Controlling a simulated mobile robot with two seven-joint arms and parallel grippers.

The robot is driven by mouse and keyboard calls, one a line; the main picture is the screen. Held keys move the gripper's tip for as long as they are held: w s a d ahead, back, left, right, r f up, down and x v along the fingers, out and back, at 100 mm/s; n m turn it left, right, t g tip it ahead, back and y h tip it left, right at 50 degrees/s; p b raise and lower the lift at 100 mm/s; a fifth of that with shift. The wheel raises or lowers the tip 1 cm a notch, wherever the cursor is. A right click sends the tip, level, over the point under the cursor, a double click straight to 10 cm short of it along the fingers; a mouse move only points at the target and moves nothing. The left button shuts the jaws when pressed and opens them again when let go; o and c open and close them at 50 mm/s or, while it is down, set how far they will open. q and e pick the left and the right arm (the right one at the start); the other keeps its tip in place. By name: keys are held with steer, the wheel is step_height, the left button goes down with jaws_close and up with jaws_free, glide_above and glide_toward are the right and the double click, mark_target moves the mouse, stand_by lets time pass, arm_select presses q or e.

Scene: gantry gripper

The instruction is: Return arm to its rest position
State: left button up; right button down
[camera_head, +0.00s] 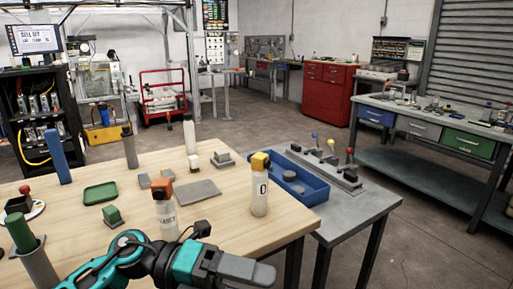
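My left arm comes in from the lower left, teal and black. Its grey gripper (247,268) points right, low in front of the table's near edge. Its fingers look close together, but I cannot tell whether they are shut, and I see nothing held in them. My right gripper is not in view. A white bottle with an orange cap (165,211) stands on the wooden table (225,234), just behind my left arm. A white bottle with a yellow cap (259,190) stands further right, apart from the gripper.
A blue tray (312,190) and a lever panel (335,172) stand on a grey side table at right. A green tray (100,193), a grey plate (198,192), a blue post (56,156) and a green-topped cylinder (30,250) are on the wooden table. Open floor lies right.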

arm_select(q)
steer(key=w+a+f+n+t+y, duration=0.2)
steer(key=w+a+f+n+t, duration=0.15)
steer(key=n+t, duration=0.8)
steer(key=w+a+f+n+t+y, duration=0.2)
steer(key=w+a+n+t, duration=0.2)
steer(key=n+t, duration=0.8)
steer(key=s+a+f+n+g+y, duration=0.3)
steer(key=s+f+n, duration=0.1)
steer(key=f, duration=0.3)
steer(key=s+a+f+n+g+y+p, duration=0.1)
steer(key=s+a+f+n+g+y, duration=0.2)
steer(key=f+n, duration=0.3)
steer(key=s+a+f+n+g+y, duration=0.3)
steer(key=s+f+n+y, duration=0.1)
steer(key=f, duration=0.5)
steer(key=shift+s+a+n+y, duration=0.35)
steer(key=shift+s+n+y, duration=0.1)
steer(key=shift+s, duration=0.45)
